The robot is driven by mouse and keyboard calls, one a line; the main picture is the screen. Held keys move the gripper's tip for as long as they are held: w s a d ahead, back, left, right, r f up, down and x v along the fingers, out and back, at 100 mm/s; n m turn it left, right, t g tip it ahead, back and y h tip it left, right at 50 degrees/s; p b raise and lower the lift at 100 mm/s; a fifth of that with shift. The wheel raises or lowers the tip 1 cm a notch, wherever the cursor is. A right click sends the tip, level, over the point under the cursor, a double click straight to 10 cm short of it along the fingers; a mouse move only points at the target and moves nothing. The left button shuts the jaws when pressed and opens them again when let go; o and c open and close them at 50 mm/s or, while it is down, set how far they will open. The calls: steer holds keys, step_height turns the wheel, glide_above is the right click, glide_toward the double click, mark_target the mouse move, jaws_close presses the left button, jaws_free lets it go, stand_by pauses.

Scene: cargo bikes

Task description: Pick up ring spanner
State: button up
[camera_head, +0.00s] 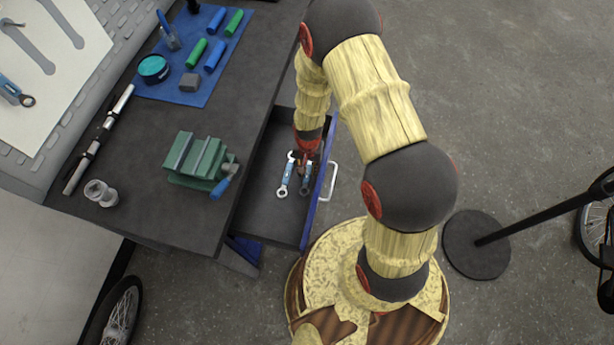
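Two blue-and-silver spanners lie in the open drawer (270,215) below the bench top. The left spanner (286,176) lies slanted, with a ring-shaped lower end. The right spanner (306,182) is close beside it, and its upper end is hidden by my gripper. My gripper (304,163) points down into the drawer, at or just above the right spanner's upper end. It is small and dark here, so whether its fingers are open, shut or touching the spanner cannot be told.
A green vise (199,160) stands on the dark bench (140,210). A blue mat (178,93) with green and blue pieces lies farther back. Another spanner (15,92) hangs on the pale panel at far left. The drawer front with its white handle (331,182) is close beside my arm.

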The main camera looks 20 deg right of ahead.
mark_target(308, 171)
jaws_close()
stand_by(0.4)
step_height(308, 171, up, 18)
steer(key=p, duration=0.5)
